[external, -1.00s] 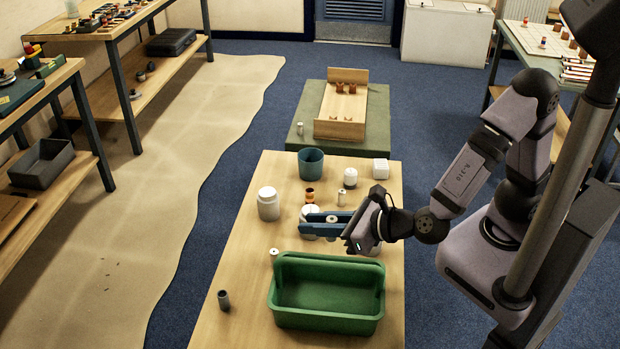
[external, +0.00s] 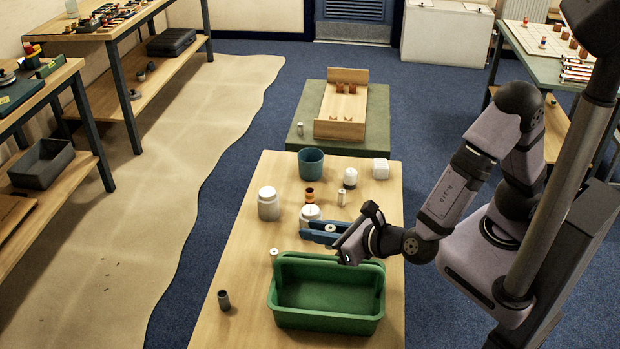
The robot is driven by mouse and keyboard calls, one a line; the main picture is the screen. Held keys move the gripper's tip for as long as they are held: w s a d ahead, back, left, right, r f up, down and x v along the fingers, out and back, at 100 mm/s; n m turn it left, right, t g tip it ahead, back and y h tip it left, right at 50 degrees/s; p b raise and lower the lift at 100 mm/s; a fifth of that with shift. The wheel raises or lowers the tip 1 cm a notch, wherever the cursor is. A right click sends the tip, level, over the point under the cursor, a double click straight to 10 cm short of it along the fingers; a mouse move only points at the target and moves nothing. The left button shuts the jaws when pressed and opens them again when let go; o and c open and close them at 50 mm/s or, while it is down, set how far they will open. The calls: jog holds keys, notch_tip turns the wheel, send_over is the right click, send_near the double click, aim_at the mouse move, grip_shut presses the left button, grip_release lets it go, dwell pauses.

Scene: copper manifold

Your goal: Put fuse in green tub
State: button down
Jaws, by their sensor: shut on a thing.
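The green tub (external: 327,322) stands at the near end of the wooden table, open at the top and empty as far as I can see. My gripper (external: 325,232) has blue fingers and is shut on a small pale cylinder (external: 331,227), seemingly the fuse. Only its top shows between the fingers. The gripper is just behind the tub's far rim in the picture. The exact height is hard to tell.
On the table (external: 240,300) are a teal cup (external: 311,162), white jars (external: 268,204), a copper-coloured spool (external: 310,195), a white block (external: 380,169) and small white cylinders. A grey cylinder (external: 224,300) stands left of the tub, and a white spool (external: 274,254) stands by its far left corner.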

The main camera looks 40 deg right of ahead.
jog(key=shift+f, duration=2.55)
jog(key=shift+f, duration=0.1)
jog(key=c, duration=1.6)
grip_release()
jog(key=b+v, duration=0.1)
jog(key=v, duration=1.1)
jog(key=shift+b, duration=0.3)
